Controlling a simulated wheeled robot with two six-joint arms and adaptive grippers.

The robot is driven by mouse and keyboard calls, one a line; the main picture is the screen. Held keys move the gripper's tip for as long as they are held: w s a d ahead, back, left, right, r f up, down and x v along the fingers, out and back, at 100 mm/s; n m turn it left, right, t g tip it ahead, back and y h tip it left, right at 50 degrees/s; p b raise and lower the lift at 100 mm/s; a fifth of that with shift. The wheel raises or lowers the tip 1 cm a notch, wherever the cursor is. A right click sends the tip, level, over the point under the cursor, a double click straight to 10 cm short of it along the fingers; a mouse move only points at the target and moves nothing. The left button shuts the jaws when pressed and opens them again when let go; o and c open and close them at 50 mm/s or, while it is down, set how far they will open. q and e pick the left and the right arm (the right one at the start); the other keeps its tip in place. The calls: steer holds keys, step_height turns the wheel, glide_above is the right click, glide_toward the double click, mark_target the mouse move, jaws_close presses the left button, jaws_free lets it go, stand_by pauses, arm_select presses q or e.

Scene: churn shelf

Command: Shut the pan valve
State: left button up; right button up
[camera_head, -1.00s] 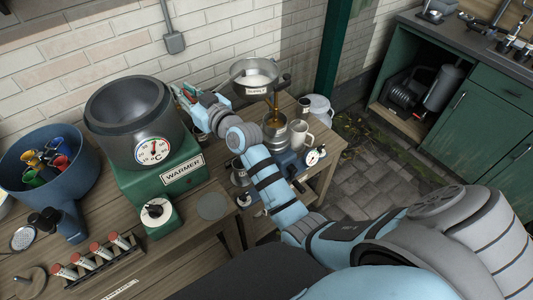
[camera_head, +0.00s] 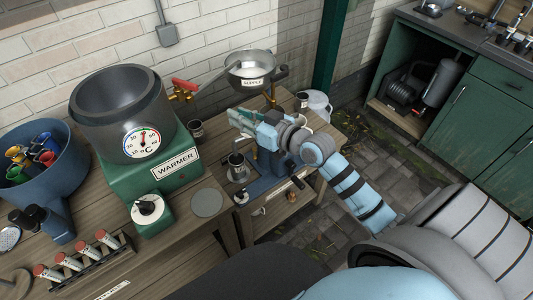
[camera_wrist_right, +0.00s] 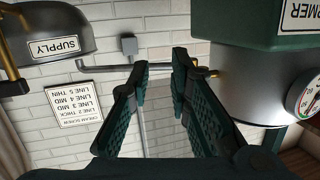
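The pan valve shows in the head view as a red lever (camera_head: 184,84) on a brass body (camera_head: 180,97), at the right side of the dark grey warmer pan (camera_head: 92,118). The lever slants across the brass; I cannot tell whether the valve is open or shut. My right gripper (camera_head: 236,118) is to the right of the valve and apart from it, in front of the supply bowl (camera_head: 250,84). In the right wrist view its two fingers (camera_wrist_right: 161,70) are parted with nothing between them. The pan (camera_wrist_right: 250,85) is at the right there. My left gripper is not in view.
The supply bowl (camera_wrist_right: 45,30) hangs at the upper left of the wrist view. A green warmer base (camera_head: 165,155) with a dial carries the pan. A tube rack (camera_head: 85,262) is at front left.

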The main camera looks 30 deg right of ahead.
steer(key=s+d+f+m+g+h, duration=0.1)
steer(key=d+f+h, duration=0.1)
steer(key=f, duration=0.6)
steer(key=s+d+f+m+g+h+p, duration=0.1)
steer(key=s+d+f+g, duration=0.1)
steer(key=f, duration=0.6)
steer(key=shift+s+d+f+m+h, duration=0.2)
steer(key=shift+d+f+m+h, duration=0.15)
steer(key=shift+d, duration=0.4)
steer(key=shift+o, duration=0.4)
